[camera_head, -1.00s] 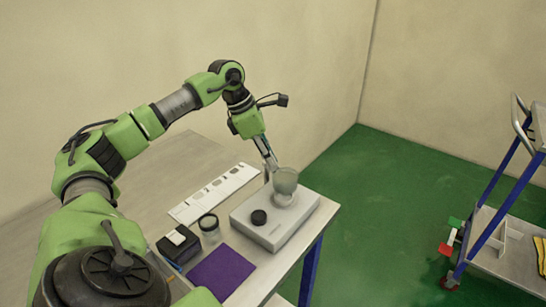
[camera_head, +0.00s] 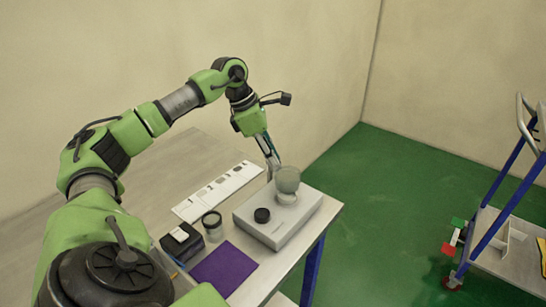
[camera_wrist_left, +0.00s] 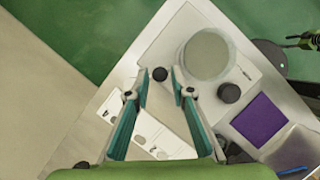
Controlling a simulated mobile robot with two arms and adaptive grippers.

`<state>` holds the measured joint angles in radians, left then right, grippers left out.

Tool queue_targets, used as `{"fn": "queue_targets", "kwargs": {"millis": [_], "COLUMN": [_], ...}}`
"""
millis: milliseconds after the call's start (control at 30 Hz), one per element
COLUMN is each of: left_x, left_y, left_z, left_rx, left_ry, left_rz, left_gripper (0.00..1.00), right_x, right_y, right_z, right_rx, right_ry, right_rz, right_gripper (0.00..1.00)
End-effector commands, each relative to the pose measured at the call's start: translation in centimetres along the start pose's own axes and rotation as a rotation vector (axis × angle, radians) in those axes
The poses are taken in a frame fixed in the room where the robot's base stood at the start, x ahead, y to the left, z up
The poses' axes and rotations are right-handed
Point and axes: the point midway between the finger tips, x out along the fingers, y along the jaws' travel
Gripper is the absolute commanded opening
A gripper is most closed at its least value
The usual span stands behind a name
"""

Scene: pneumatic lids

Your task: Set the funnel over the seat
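The funnel (camera_head: 287,179), a greyish translucent bowl, stands upright over the pale round seat (camera_head: 287,198) on the white device (camera_head: 262,232). In the left wrist view the funnel (camera_wrist_left: 206,55) is a round disc that hides the seat, so its exact fit cannot be told. My left gripper (camera_head: 274,171) points down at the funnel's back left side. In the left wrist view its fingers (camera_wrist_left: 160,82) are spread with nothing held, and the funnel lies just right of the right fingertip. My right gripper is not in view.
A black knob (camera_head: 262,215) is on the device. A printed white strip (camera_head: 217,192), a jar (camera_head: 212,226), a black box (camera_head: 181,242) and a purple mat (camera_head: 224,268) lie on the table to the left. A trolley (camera_head: 510,245) stands at far right.

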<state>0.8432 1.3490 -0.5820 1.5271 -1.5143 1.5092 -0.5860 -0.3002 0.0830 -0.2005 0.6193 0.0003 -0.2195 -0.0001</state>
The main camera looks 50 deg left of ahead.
Motion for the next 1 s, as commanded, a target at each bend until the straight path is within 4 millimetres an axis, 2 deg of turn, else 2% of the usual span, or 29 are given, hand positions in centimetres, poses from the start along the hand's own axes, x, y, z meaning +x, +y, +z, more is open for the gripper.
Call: {"fn": "queue_targets", "kwargs": {"millis": [167,400,600,800,1000], "left_x": [-2.0,-7.1,-10.5,-11.9,-12.0], "left_y": [0.1,0.1,0.1,0.0,0.0], "left_z": [0.1,0.1,0.1,-0.1,-0.1], "left_rx": [-0.001,0.0,0.0,0.0,0.0], "left_ry": [-0.003,-0.006,-0.004,-0.001,-0.001], "left_rz": [0.005,0.004,0.002,0.001,0.001], "left_gripper": [0.22,0.22,0.22,0.22,0.22], "right_x": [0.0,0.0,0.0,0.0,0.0], "right_y": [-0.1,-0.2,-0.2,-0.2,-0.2], "right_z": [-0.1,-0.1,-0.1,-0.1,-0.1], "right_rx": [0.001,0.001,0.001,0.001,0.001], "right_ry": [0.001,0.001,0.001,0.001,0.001], "right_rz": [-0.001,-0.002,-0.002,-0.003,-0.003], "right_gripper": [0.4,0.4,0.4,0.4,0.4]}}
